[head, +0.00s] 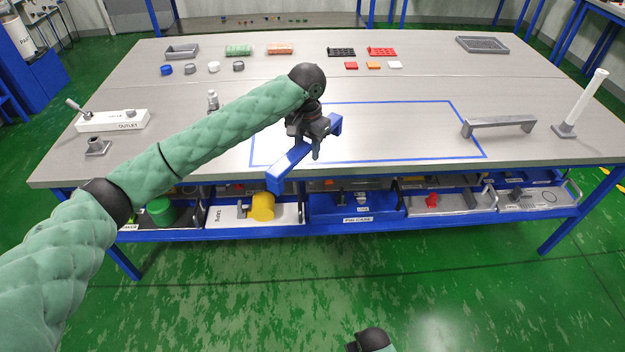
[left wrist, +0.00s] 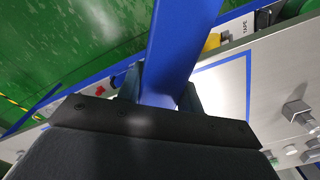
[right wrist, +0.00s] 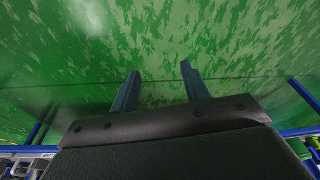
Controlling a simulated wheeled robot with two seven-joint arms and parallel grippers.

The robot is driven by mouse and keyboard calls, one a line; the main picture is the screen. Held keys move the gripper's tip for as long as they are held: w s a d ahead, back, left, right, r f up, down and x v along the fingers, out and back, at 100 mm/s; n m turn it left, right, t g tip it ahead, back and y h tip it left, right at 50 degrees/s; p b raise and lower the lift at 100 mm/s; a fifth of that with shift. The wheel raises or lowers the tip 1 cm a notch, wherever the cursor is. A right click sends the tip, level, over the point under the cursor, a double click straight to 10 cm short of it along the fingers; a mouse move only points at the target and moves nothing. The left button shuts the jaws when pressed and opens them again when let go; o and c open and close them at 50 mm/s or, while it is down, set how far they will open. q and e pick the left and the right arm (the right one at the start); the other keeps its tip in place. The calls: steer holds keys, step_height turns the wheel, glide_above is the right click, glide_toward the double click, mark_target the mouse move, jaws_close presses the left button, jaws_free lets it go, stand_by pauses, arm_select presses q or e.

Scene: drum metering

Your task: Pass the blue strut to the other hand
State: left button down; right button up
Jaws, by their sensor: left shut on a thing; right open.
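The blue strut (head: 288,166) is a long bar with bent ends, held above the front part of the table. My left gripper (head: 317,140) is shut on the strut partway along it; one end reaches toward the table's front edge. In the left wrist view the strut (left wrist: 180,45) passes between the fingers of my left gripper (left wrist: 160,95). My right gripper (right wrist: 160,80) is open and empty, with only green floor between and beyond its fingers.
A blue outline (head: 400,104) is marked on the table (head: 400,70). A grey bracket (head: 500,122) and a white post (head: 585,100) stand at right. An outlet box (head: 112,121) is at left. Drawers with parts, one a blue drawer (head: 355,208), sit below the front edge.

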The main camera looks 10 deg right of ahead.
steer(key=w+d+r+t, duration=0.1)
steer(key=w+r+t, duration=0.1)
steer(key=w+r, duration=0.55)
steer(key=w+d+r+t, duration=0.15)
steer(key=w+r, duration=0.25)
steer(key=w, duration=0.6)
steer(key=w+a+r+n+t+y, duration=0.1)
steer(key=w+r, duration=0.4)
steer(key=r, duration=0.3)
steer(key=w+a+r+n+t+y, duration=0.1)
steer(key=w+r+t, duration=0.1)
steer(key=w+r, duration=0.5)
steer(key=s+a+r+n+t+y, duration=0.1)
steer(key=a+r+n+y, duration=0.3)
steer(key=r, duration=1.3)
steer(key=n+y, duration=0.2)
steer(key=y, duration=0.2)
glide_toward(281, 185)
steer(key=shift+g, duration=0.55)
steer(key=x, duration=1.1)
steer(key=shift+w+r, duration=0.2)
steer(key=shift+r, duration=0.1)
